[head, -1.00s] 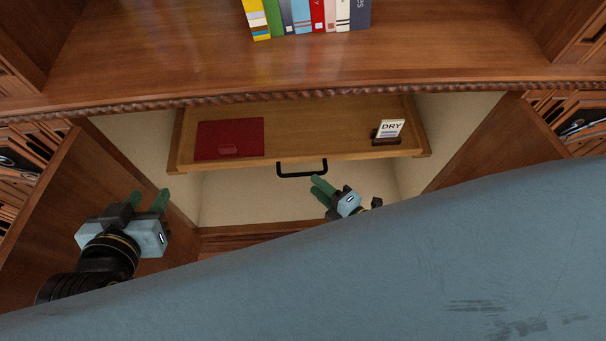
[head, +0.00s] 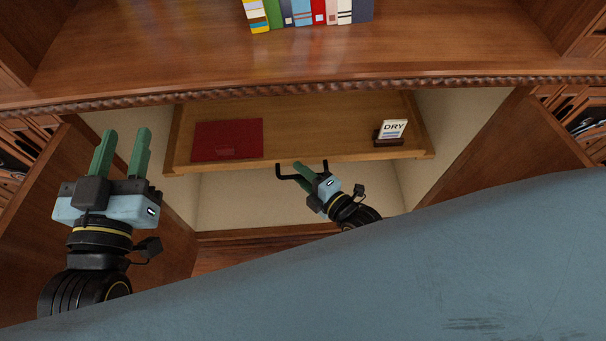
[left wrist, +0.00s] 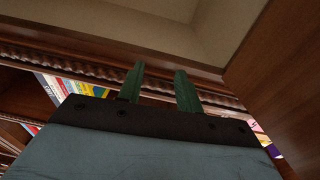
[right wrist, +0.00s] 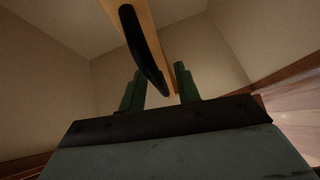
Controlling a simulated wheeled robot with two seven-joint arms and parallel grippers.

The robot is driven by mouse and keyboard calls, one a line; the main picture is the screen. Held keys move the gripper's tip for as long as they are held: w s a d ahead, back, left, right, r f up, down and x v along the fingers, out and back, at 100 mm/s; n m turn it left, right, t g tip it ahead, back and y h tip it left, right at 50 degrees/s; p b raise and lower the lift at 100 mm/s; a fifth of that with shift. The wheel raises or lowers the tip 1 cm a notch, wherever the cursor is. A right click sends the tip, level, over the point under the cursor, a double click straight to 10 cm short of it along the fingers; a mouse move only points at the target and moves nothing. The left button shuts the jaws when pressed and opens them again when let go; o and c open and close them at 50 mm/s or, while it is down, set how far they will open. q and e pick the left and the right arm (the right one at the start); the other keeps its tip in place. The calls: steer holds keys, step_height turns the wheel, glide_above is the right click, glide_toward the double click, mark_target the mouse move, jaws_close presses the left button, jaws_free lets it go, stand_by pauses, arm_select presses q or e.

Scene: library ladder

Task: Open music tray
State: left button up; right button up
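The music tray (head: 300,145) is a wooden pull-out board inside the cabinet, with a black bar handle (head: 281,175) on its front edge. My right gripper (head: 301,170) is at the handle, partly covering it in the head view. In the right wrist view the handle (right wrist: 143,48) runs down to the gap between the fingers, which stand apart. I cannot tell whether they touch the bar. My left gripper (head: 122,147) is open and empty, in front of the left cabinet door. Its open fingers also show in the left wrist view (left wrist: 160,85).
A red folder (head: 228,140) and a small stand with a card reading "DRY" (head: 393,129) are on the tray. A row of books (head: 305,14) stands on the shelf above. Open wooden doors (head: 480,145) flank the cabinet. A large blue-grey surface covers the lower view.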

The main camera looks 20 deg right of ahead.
steer(key=shift+c, duration=0.2)
jaws_close()
